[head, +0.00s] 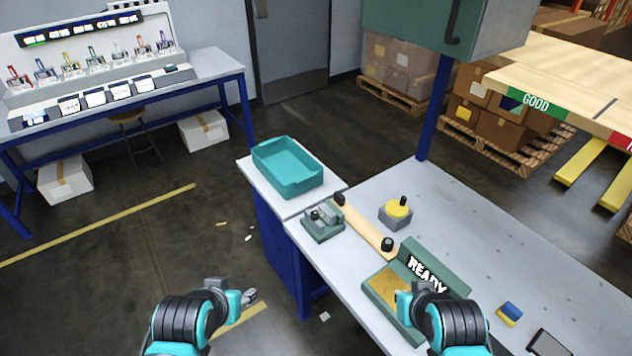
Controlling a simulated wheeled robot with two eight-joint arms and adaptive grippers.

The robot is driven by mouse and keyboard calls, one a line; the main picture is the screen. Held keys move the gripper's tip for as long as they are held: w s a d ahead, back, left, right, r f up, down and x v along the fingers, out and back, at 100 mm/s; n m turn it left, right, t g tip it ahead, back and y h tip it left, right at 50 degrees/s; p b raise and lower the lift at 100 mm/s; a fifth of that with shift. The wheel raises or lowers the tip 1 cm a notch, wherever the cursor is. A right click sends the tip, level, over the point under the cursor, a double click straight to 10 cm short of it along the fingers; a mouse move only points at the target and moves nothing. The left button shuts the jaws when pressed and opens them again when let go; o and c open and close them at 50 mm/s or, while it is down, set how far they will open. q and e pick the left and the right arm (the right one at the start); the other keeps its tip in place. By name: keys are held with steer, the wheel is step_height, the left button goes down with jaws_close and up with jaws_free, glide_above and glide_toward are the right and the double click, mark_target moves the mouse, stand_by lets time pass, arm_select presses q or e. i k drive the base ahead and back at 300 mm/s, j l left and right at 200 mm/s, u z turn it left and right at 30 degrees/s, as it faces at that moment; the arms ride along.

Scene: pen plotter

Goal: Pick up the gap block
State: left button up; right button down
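I cannot tell for sure which piece is the gap block. A small blue and yellow block (509,313) lies alone on the grey workbench (480,240) at the right. A green fixture (323,224) with grey metal parts sits at the bench's left end. My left gripper (249,296) hangs over the floor left of the bench, away from these things; its fingers are small and show nothing held. My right gripper (405,300) is in front of the green device with a READY display (427,275), left of the blue and yellow block. Its fingers are mostly hidden.
A teal bin (289,168) stands on a side stand at the bench's left end. A wooden bar (365,226) with black knobs and a yellow button on a grey base (397,210) are on the bench. A dark-framed item (549,343) lies at the lower right. The bench's back is clear.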

mark_target(327, 213)
steer(key=i+j, duration=0.1)
steer(key=i+j+z, duration=0.15)
steer(key=z, duration=0.15)
steer(key=i+j+z, duration=0.1)
steer(key=j+z, duration=0.55)
steer(key=z, duration=0.7)
steer(key=i+j, duration=0.05)
steer(key=j, duration=0.05)
